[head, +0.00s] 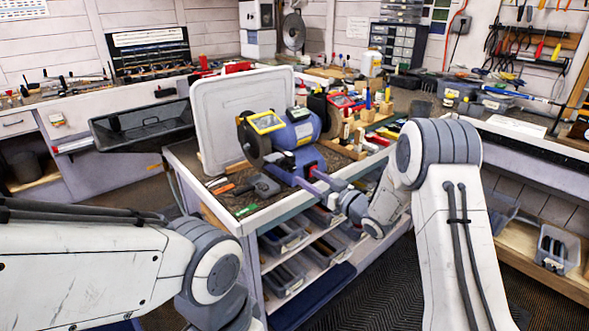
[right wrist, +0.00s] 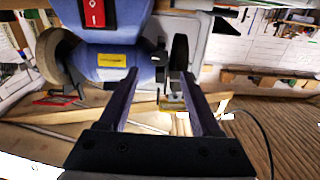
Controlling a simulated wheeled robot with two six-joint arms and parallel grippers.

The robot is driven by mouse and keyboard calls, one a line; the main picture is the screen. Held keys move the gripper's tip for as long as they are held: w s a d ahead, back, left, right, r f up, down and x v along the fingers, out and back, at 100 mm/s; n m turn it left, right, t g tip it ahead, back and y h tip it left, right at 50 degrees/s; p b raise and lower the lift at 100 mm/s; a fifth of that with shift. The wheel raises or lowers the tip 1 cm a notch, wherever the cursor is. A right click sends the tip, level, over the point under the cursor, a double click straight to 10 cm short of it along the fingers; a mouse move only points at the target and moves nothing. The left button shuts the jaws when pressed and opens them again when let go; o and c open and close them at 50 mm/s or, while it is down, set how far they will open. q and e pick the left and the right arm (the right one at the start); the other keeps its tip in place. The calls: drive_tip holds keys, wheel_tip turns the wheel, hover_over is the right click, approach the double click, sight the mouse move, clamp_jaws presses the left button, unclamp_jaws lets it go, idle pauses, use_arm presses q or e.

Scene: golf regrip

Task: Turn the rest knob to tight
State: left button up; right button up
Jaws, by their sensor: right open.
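A blue bench grinder (head: 292,128) with a yellow-framed eye shield stands on the bench. In the right wrist view the grinder (right wrist: 108,58) shows a red switch (right wrist: 94,13), a yellow label, a grey wheel (right wrist: 58,55) at left and a dark wheel (right wrist: 180,52) at right. My right gripper (head: 297,174) is open in front of the grinder. In the right wrist view its fingers (right wrist: 158,76) reach to either side of a small dark part (right wrist: 160,72) by the dark wheel. I cannot tell whether this is the rest knob or whether they touch it. My left gripper is hidden.
A pale upright panel (head: 215,105) stands behind the grinder. An orange-handled tool (head: 218,189) and other small tools lie on the bench's left front. Several bottles and wooden blocks crowd its right side. Bins (head: 283,238) fill the shelves below.

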sight(293, 168)
drive_tip(key=p+x, duration=0.1)
drive_tip(key=x, duration=0.6)
